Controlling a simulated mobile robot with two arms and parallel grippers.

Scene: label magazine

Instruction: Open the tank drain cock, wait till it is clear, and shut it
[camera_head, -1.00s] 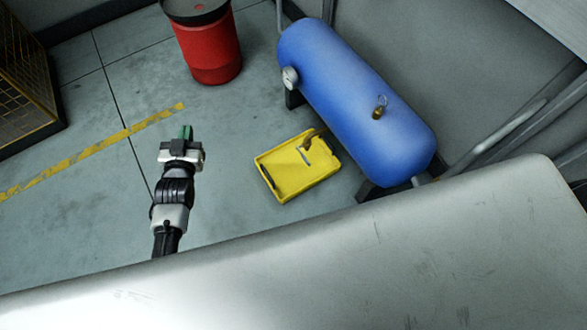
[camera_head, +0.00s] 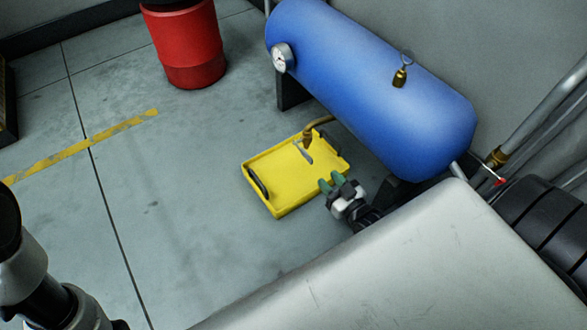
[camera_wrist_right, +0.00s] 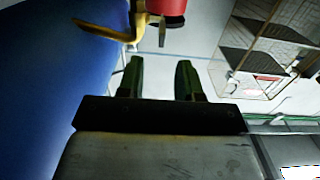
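The blue tank (camera_head: 370,85) lies on its side at the upper right. A brass drain pipe (camera_head: 318,122) comes from under it and ends in the drain cock (camera_head: 307,140) with a pale lever (camera_head: 303,154), above a yellow tray (camera_head: 285,185). I cannot make out any flow. My right gripper (camera_head: 332,182) is open and empty at the tray's right front edge, apart from the cock. In the right wrist view the green fingers (camera_wrist_right: 159,78) are apart, with the brass pipe (camera_wrist_right: 105,28) and lever (camera_wrist_right: 162,32) beyond them. My left gripper is out of view.
A red drum (camera_head: 187,45) stands at the upper left. The tank carries a gauge (camera_head: 283,57) and a brass valve with a ring (camera_head: 400,77). A pipe with a red-tipped handle (camera_head: 500,181) is at the right. Floor left of the tray is clear.

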